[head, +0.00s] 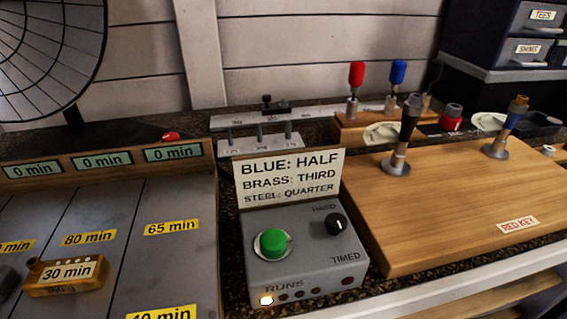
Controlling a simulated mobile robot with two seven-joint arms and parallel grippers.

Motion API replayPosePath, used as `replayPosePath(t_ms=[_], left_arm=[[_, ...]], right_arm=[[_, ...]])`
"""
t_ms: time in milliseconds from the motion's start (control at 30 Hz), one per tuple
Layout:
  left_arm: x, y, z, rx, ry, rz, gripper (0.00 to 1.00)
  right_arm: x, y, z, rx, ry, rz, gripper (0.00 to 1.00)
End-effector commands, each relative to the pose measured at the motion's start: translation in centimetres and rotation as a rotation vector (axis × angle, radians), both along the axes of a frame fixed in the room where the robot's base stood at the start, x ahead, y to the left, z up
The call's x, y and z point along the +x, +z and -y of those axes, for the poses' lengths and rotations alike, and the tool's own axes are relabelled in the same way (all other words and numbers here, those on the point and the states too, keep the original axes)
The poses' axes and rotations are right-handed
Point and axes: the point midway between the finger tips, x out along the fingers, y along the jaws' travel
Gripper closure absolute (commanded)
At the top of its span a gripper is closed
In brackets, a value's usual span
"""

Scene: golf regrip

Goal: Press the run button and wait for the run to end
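The run button is a large green round button (271,242) on the top left of a grey control box (306,268). The box also has a black knob (336,224) between the words HARD and TIMED. Along its front edge, by the word RUNS, a row of small lamps shows; the leftmost lamp (266,300) is lit and the others are dark. Neither of my grippers is in view.
A sign (289,178) reading BLUE: HALF, BRASS: THIRD, STEEL: QUARTER stands behind the box. Timer displays (102,160) read 0 min at left above grey lanes. A wooden board (455,200) at right holds two upright tools. The space above the box is clear.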

Motion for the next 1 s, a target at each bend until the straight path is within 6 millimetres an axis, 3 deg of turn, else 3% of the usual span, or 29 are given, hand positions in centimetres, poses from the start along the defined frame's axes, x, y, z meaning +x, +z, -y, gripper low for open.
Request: replayPosePath(t_ms=[67, 500, 1000], left_arm=[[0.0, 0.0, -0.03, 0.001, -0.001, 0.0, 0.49], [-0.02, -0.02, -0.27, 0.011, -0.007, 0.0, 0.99], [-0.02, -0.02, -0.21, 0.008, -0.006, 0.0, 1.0]], right_arm=[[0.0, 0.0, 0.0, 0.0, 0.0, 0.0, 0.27], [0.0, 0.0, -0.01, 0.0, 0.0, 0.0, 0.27], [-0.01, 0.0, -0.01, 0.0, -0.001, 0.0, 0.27]])
